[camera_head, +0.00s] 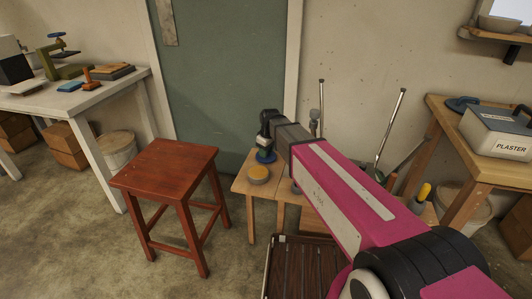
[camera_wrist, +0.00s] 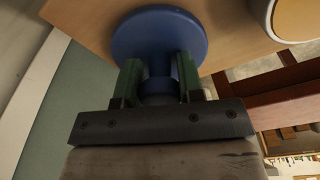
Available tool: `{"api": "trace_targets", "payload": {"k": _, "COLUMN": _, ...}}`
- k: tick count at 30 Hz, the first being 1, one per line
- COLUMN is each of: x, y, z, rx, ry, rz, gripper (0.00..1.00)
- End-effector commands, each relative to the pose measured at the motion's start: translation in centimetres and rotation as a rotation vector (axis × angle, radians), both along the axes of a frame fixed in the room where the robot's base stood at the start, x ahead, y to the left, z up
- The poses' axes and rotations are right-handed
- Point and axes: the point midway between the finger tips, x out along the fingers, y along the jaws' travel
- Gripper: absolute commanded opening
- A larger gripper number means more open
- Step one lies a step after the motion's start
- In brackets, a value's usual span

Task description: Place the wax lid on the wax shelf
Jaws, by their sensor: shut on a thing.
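My gripper (camera_wrist: 160,78) is shut on the knob of a round blue lid (camera_wrist: 157,32); its green fingers are on both sides of the knob. In the head view the blue lid (camera_head: 266,157) shows just below my dark gripper (camera_head: 266,143), at a small wooden table (camera_head: 242,187). I cannot tell whether the lid touches that tabletop. A round tan-topped thing (camera_head: 258,174) stands on the table close to the lid; its edge shows in the wrist view (camera_wrist: 298,18). No label marks the lid or any shelf as wax.
A red stool (camera_head: 165,168) stands left of the small table. A slatted dark rack (camera_head: 300,268) is in front. A wall shelf (camera_head: 500,36) holds bowls. A white table (camera_head: 75,100) is left.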

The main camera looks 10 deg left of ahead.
Motion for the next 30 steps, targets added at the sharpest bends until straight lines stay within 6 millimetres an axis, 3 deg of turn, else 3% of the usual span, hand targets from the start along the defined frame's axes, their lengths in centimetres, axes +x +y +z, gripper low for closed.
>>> {"api": "trace_targets", "payload": {"k": 13, "x": 0.0, "y": 0.0, "z": -0.9, "rx": 0.000, "ry": 0.001, "rz": 0.000, "gripper": 0.08}}
{"api": "trace_targets", "payload": {"k": 14, "x": 0.0, "y": 0.0, "z": -0.9, "rx": -0.001, "ry": 0.001, "rz": 0.000, "gripper": 0.45}}
{"api": "trace_targets", "payload": {"k": 15, "x": 0.0, "y": 0.0, "z": -0.9, "rx": 0.000, "ry": 0.000, "rz": 0.000, "gripper": 0.58}}
{"api": "trace_targets", "payload": {"k": 16, "x": 0.0, "y": 0.0, "z": -0.9, "rx": 0.000, "ry": 0.000, "rz": 0.000, "gripper": 0.60}}
{"api": "trace_targets", "payload": {"k": 25, "x": 0.0, "y": 0.0, "z": -0.7, "rx": 0.000, "ry": 0.000, "rz": 0.000, "gripper": 0.60}}
{"api": "trace_targets", "payload": {"k": 30, "x": -0.1, "y": -0.1, "z": 0.6, "rx": 0.001, "ry": -0.002, "rz": 0.000, "gripper": 0.60}}
